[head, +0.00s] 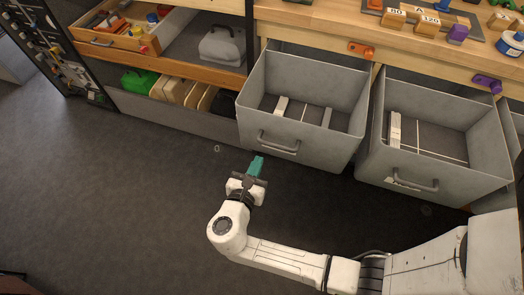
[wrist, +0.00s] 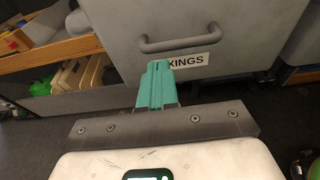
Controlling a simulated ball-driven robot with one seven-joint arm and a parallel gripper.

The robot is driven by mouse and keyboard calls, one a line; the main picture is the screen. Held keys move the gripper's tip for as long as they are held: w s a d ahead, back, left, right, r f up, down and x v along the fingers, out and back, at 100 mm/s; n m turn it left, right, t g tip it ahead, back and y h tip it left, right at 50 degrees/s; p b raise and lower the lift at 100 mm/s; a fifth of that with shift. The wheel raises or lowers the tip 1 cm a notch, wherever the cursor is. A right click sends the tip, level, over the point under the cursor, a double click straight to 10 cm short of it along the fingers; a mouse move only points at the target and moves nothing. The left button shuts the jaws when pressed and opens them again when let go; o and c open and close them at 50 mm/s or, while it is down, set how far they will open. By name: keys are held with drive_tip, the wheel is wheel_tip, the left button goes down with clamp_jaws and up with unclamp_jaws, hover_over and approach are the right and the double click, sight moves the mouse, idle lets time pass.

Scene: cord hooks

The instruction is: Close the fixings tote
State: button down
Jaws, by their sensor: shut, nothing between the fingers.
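The fixings tote (head: 262,138) is a grey open bin pulled out under the wooden bench. A few light strips lie inside it. My gripper (head: 257,165) has teal fingers, shut and empty, in front of and just below the handle. In the wrist view the fingertips (wrist: 159,66) overlap the label below the handle (wrist: 180,43); I cannot tell whether they touch.
A second grey tote (head: 440,185) is also pulled out at right. An orange tag (head: 361,48) and a purple tag (head: 487,83) are on the bench edge. An open wooden drawer (head: 150,40) and a low shelf with a green case (head: 138,81) are at left. The left floor is clear.

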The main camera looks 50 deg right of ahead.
sight(294, 73)
drive_tip(key=x, duration=0.5)
drive_tip(key=shift+d+f, duration=0.1)
drive_tip(key=shift+d, duration=0.2)
drive_tip(key=shift+d, duration=0.1)
drive_tip(key=r+b+x, duration=0.2)
drive_tip(key=b+x, duration=0.1)
drive_tip(key=x, duration=0.7)
drive_tip(key=d+r+b+x, duration=0.1)
drive_tip(key=r+b+x, duration=0.1)
drive_tip(key=x, duration=0.9)
drive_tip(key=r+b+x, duration=0.2)
drive_tip(key=b+x, duration=0.2)
drive_tip(key=x, duration=0.7)
drive_tip(key=shift+d+r, duration=0.15)
drive_tip(key=shift+d, duration=0.25)
drive_tip(key=shift+w+d+r+b, duration=0.1)
drive_tip(key=shift+w+d+b, duration=0.2)
drive_tip(key=shift+d, duration=0.25)
drive_tip(key=shift+r, duration=0.15)
drive_tip(key=shift+w+r, duration=0.1)
drive_tip(key=shift+r, duration=0.05)
drive_tip(key=shift+s+a+r+p, duration=0.1)
drive_tip(key=shift+s+a+p, duration=0.2)
drive_tip(key=shift+p, duration=0.15)
drive_tip(key=p+v, duration=0.4)
drive_tip(key=v, duration=0.9)
drive_tip(key=shift+a+f, duration=0.25)
drive_tip(key=shift+a, duration=0.05)
